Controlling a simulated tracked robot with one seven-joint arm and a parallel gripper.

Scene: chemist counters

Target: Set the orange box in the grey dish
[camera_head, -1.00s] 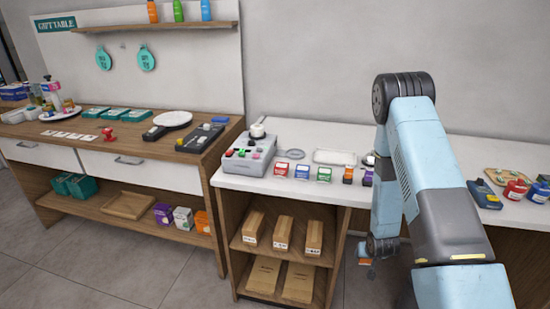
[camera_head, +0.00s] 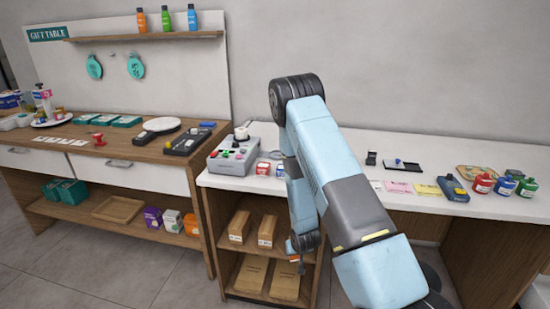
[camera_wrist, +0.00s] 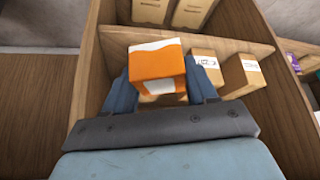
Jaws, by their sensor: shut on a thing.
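An orange box with a white top and a white label (camera_wrist: 157,66) is held between the two blue fingers of my gripper (camera_wrist: 163,82) in the wrist view. In the head view my gripper (camera_head: 296,254) hangs low in front of the counter's shelves, below the white top, with a small bit of orange at its end. A round grey dish (camera_head: 275,155) on the white counter top is partly hidden by my arm, behind the small boxes.
The white counter carries a grey device with coloured knobs (camera_head: 233,157), a red box (camera_head: 262,168), and a blue device (camera_head: 453,188) and jars (camera_head: 483,183) at right. Brown cartons (camera_head: 240,226) stand on the shelves near my gripper. Another orange box (camera_head: 191,224) sits on the left table's lower shelf.

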